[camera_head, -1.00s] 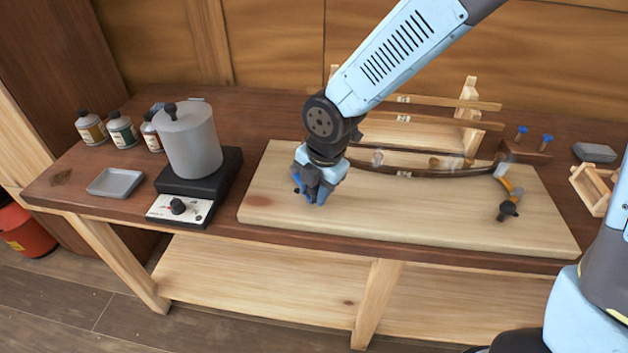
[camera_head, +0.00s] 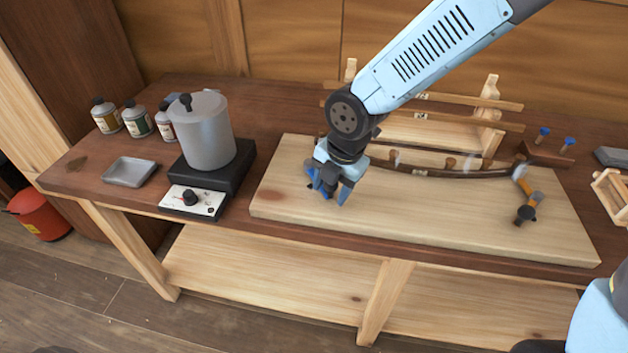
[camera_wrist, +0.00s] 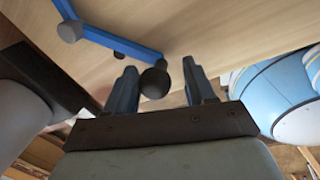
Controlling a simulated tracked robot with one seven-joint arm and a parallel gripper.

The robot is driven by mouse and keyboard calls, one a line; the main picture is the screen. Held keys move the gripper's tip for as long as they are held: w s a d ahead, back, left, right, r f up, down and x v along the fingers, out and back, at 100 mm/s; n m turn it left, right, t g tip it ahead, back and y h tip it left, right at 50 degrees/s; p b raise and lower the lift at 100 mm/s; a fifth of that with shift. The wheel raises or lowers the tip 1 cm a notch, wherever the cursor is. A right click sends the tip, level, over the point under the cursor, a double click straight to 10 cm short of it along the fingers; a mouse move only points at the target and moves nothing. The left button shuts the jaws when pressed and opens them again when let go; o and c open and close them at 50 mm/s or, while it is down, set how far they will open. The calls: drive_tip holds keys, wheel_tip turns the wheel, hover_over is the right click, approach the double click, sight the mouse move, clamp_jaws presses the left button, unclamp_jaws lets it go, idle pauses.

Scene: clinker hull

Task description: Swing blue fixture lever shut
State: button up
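The blue fixture lever (camera_wrist: 112,40) shows in the wrist view as a blue bar over the pale board, with a grey round piece (camera_wrist: 70,31) near its far end. A dark round knob (camera_wrist: 155,82) stands at its near end. My gripper (camera_wrist: 158,84) is open, with one finger on each side of the knob. I cannot tell whether either finger touches it. In the head view, my gripper (camera_head: 328,190) is low over the left part of the board (camera_head: 420,215) and hides most of the lever.
A curved dark strip (camera_head: 440,171) runs along the board's back. An orange lever (camera_head: 531,201) with a dark knob is at the right. A grey pot (camera_head: 205,130) on a hotplate stands left of the board. Wooden racks stand behind. The board's front middle is clear.

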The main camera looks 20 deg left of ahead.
drive_tip(key=shift+o, duration=0.2)
drive_tip(key=shift+w+r, duration=0.1)
drive_tip(key=shift+r, duration=0.15)
wheel_tip(320, 180, up, 13)
drive_tip(key=d, duration=0.2)
drive_tip(key=shift+s+d, duration=0.3)
idle(0.3)
idle(0.3)
